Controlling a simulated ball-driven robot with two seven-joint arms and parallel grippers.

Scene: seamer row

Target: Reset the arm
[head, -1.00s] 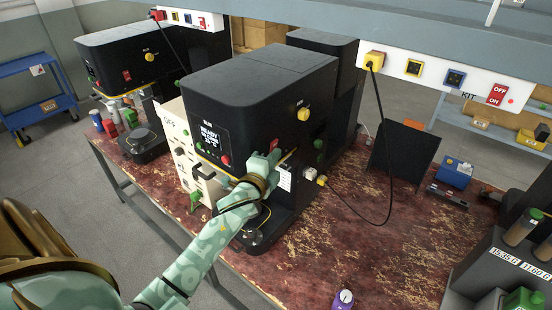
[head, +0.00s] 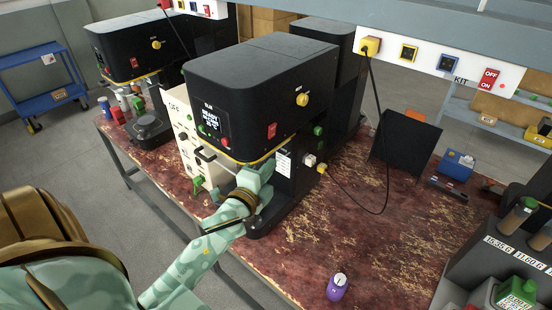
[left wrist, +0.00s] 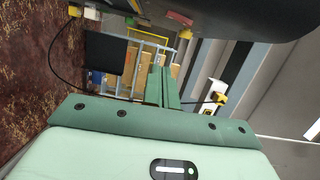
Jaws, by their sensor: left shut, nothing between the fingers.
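My left arm is pale green with brown bands and comes in from the lower left of the head view. My left gripper (head: 264,168) is in front of the black machine (head: 262,80), just below its overhanging head and the red switch (head: 271,131). I cannot tell whether it touches the machine. In the left wrist view its green fingers (left wrist: 162,88) are together with nothing between them. The dark underside of a machine part (left wrist: 220,18) hangs close above them. My right gripper is not in view.
A second black machine (head: 140,48) stands behind left. On the worn red table (head: 370,240) are a purple item (head: 337,287), a black panel (head: 405,150) and a blue box (head: 456,165). A black cable (head: 378,130) hangs to the table. A blue cart (head: 40,90) stands at far left.

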